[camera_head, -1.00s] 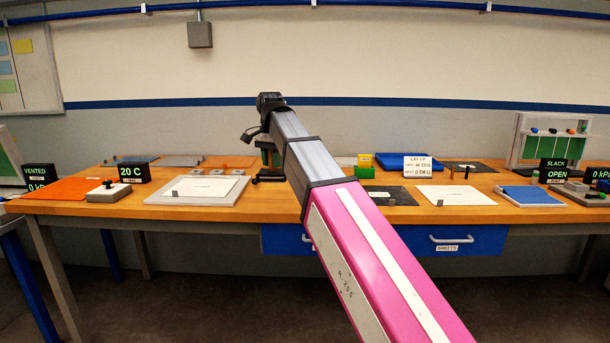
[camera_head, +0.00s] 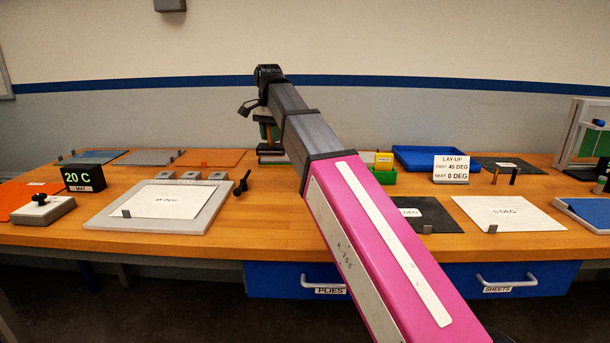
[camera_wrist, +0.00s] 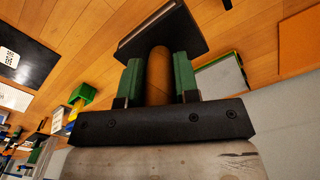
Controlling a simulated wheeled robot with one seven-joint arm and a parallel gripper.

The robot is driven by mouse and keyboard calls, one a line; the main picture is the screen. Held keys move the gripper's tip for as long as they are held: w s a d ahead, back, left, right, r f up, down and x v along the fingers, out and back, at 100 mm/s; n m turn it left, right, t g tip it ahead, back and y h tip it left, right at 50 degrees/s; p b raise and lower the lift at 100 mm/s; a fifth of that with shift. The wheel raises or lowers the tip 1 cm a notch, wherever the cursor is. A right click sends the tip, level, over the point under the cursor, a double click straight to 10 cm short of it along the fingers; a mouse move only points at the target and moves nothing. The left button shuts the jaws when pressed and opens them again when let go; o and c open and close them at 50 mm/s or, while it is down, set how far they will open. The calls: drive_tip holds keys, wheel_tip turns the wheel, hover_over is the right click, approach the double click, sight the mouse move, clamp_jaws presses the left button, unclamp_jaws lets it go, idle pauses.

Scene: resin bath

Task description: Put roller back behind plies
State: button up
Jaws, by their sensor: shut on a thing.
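My gripper (camera_wrist: 158,80) is shut on a tool with a round brown handle (camera_wrist: 159,70). The green finger pads press on both sides of the handle, and a dark flat block (camera_wrist: 165,30) sits at its far end. I cannot tell from its shape whether this is the roller. In the head view my gripper (camera_head: 268,140) is over the back of the bench, partly hidden by my arm. A black roller-like piece (camera_head: 242,182) lies on the bench beside the grey plate. White plies lie at left (camera_head: 165,202) and right (camera_head: 508,213), with a dark ply (camera_head: 425,214) between.
The grey plate (camera_head: 105,220) holds the left ply. A temperature display (camera_head: 83,178), a lay-up sign (camera_head: 451,168), a blue tray (camera_head: 428,157) and a green bin (camera_head: 384,176) stand on the bench. Drawers (camera_head: 300,281) are below. Bare wood shows along the front edge.

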drive_tip(key=shift+w+d+f, duration=0.8)
drive_tip(key=shift+d+f, duration=1)
drive_tip(key=shift+w+d+f, duration=0.75)
drive_tip(key=shift+d+f, duration=1)
drive_tip(key=shift+f, duration=0.1)
drive_tip(key=shift+w+d+f, duration=0.8)
drive_tip(key=shift+d+f, duration=1)
drive_tip(key=shift+f, duration=0.15)
drive_tip(key=o, duration=1)
wheel_tip(320, 180, up, 12)
drive_tip(key=shift+r, duration=0.15)
